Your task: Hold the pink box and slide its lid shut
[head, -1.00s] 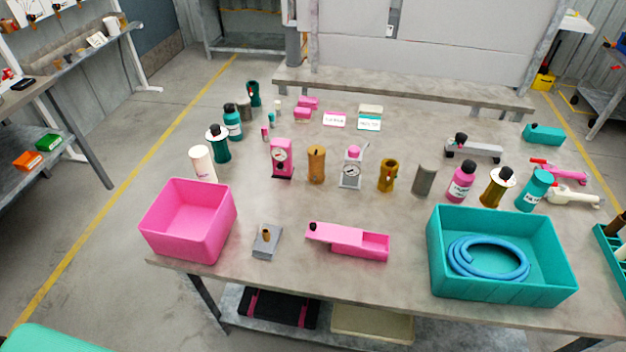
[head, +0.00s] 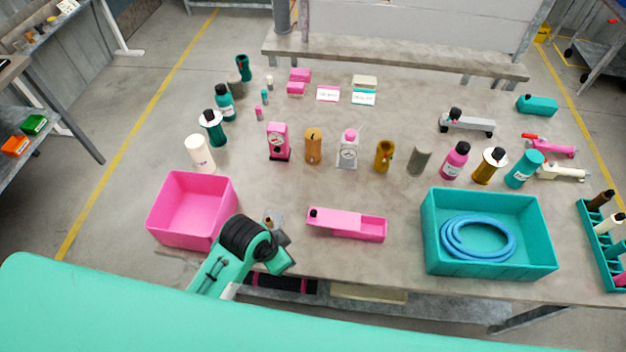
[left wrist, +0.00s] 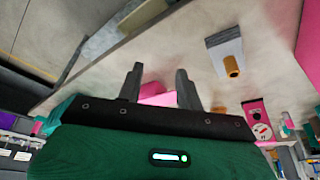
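The pink box (head: 372,229) lies near the front edge of the table, right of the pink bin. Its pink lid (head: 335,218), with a black knob (head: 312,211) at its left end, sticks out to the left. The right part of the box is open. My right gripper is not in view.
A pink bin (head: 158,230) stands left of my left gripper. A grey block with a brass peg (left wrist: 222,50) is close by, mostly hidden in the head view. A teal bin (head: 488,268) with a blue hose stands right. Bottles and gauges stand behind the box.

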